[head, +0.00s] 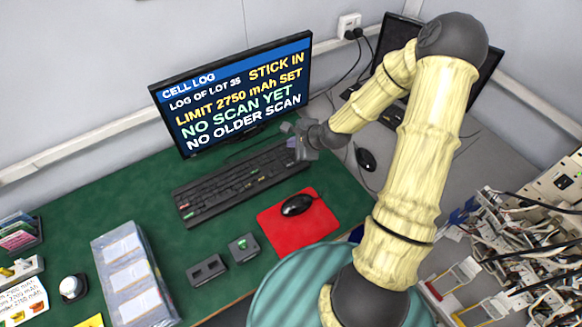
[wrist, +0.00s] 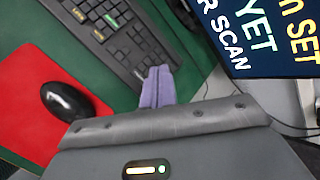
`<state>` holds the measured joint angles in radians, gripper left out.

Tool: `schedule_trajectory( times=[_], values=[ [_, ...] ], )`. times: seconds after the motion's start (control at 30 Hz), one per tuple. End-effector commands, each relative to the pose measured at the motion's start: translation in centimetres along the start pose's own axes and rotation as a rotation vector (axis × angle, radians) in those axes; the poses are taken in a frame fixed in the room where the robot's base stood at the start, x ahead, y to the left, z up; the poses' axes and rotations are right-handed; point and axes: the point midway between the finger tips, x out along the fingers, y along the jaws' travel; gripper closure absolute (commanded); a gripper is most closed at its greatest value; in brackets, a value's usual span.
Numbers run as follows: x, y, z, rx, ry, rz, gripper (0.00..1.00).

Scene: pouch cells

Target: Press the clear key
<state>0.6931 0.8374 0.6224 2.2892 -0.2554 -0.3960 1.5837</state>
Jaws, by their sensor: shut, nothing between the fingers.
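The black keyboard (head: 235,182) lies on the green mat in front of the monitor. It has a few coloured keys; their labels are too small to read, so I cannot tell which one is the clear key. The wrist view shows part of the keyboard (wrist: 130,50), with green, yellow and white marked keys. My gripper (head: 298,150) is at the keyboard's right end in the head view. Its purple fingers (wrist: 157,84) are together and empty, over or beside the keyboard's edge; I cannot tell if they touch it. The monitor (head: 235,95) shows the cell log, with the stick in and the limit at 2750 mAh.
A black mouse (head: 297,205) sits on a red pad (head: 290,232). Two small dark boxes (head: 207,270) (head: 243,247) stand left of it, one with a green top mark. A tray (head: 105,250) of pouches is at left. Cables and equipment crowd the right.

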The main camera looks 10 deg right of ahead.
Motion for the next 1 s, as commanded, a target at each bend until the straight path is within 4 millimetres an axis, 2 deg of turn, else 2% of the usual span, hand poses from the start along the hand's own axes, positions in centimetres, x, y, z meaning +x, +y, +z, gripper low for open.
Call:
schedule_trajectory(
  times=[0.03, 0.13, 0.5, 0.67, 1.0],
  values=[
    [0.7, -0.2, -0.4, 0.071, -0.019, -0.025, 1.0],
    [1.0, -0.7, -0.5, 0.145, -0.039, -0.055, 1.0],
    [1.1, -0.7, -0.5, 0.154, -0.041, -0.057, 1.0],
    [1.8, -0.2, -0.8, 0.152, -0.04, -0.056, 1.0],
    [4.4, 1.7, -2.2, 0.151, -0.04, -0.055, 1.0]
  ],
)
